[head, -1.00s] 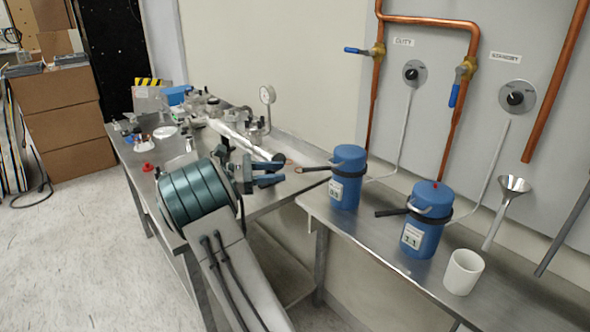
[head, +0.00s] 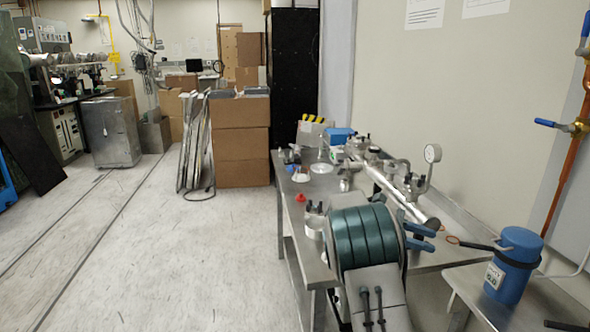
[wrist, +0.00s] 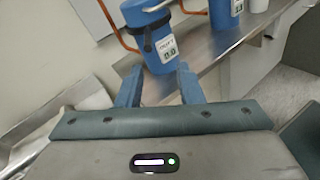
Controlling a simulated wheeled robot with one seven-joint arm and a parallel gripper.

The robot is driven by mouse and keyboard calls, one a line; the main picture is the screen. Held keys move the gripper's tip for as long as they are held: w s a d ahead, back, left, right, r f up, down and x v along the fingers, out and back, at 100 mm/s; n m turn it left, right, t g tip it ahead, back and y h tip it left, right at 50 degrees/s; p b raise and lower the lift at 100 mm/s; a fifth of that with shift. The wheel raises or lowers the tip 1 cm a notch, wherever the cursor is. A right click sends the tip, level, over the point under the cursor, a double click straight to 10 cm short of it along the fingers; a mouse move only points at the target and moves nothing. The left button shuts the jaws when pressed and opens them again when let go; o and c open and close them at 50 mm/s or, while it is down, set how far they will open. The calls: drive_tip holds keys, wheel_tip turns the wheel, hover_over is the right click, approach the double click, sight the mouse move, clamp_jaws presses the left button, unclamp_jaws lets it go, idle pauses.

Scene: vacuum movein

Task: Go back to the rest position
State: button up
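My gripper (head: 418,236) is in front of my teal-banded arm, near the right part of the metal bench in the head view. Its two blue fingers are spread apart in the wrist view (wrist: 158,88), with nothing between them. A blue canister (head: 513,265) with a dark band, a handle and a white label stands upright on the shelf to the right. It also shows just beyond the fingers in the wrist view (wrist: 150,35); I see no contact. A second blue canister (wrist: 222,15) is partly visible farther along the shelf.
The floor (head: 150,255) at left is open.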

drive_tip(key=s+a+r+m+t+y+p, duration=0.2)
drive_tip(key=s+a+m+t+y+p, duration=0.2)
drive_tip(key=s, duration=0.9)
drive_tip(key=s+a+r+m+t+y+p, duration=0.1)
drive_tip(key=s+a+m+t+y+p, duration=0.3)
drive_tip(key=s+a+y, duration=0.6)
drive_tip(key=s+a+m+t, duration=0.1)
drive_tip(key=s+a+m, duration=0.1)
drive_tip(key=s+a, duration=0.2)
drive_tip(key=shift+a+r+t+y, duration=0.35)
drive_tip(key=shift+a+t+y, duration=0.05)
drive_tip(key=shift+a, duration=0.35)
